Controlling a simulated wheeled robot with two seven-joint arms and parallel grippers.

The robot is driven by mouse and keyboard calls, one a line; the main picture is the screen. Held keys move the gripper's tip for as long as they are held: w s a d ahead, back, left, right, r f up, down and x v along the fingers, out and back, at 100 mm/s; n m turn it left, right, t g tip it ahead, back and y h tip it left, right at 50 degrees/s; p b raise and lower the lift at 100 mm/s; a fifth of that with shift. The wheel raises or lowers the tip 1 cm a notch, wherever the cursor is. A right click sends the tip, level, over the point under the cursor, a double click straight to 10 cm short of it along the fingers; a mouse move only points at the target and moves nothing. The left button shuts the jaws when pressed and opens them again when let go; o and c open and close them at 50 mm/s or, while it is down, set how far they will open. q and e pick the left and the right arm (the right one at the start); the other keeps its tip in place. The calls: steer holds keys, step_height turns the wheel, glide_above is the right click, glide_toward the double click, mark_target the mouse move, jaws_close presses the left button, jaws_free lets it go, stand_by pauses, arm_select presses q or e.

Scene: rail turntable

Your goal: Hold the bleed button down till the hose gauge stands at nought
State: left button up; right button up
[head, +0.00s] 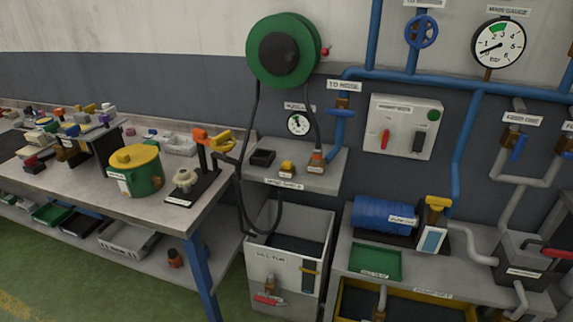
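The hose gauge (298,123) is a small white round dial on the wall under the hose reel, with a label above it. Its needle is too small to read for certain. Neither of my grippers is in view.
A green hose reel (283,50) hangs above, its black hose looping down into a grey bin (290,225). A workbench (205,212) with a green and yellow pot (137,170) stands left. Right are blue pipes, a switch box (403,127), main gauge (499,43) and blue pump (385,215).

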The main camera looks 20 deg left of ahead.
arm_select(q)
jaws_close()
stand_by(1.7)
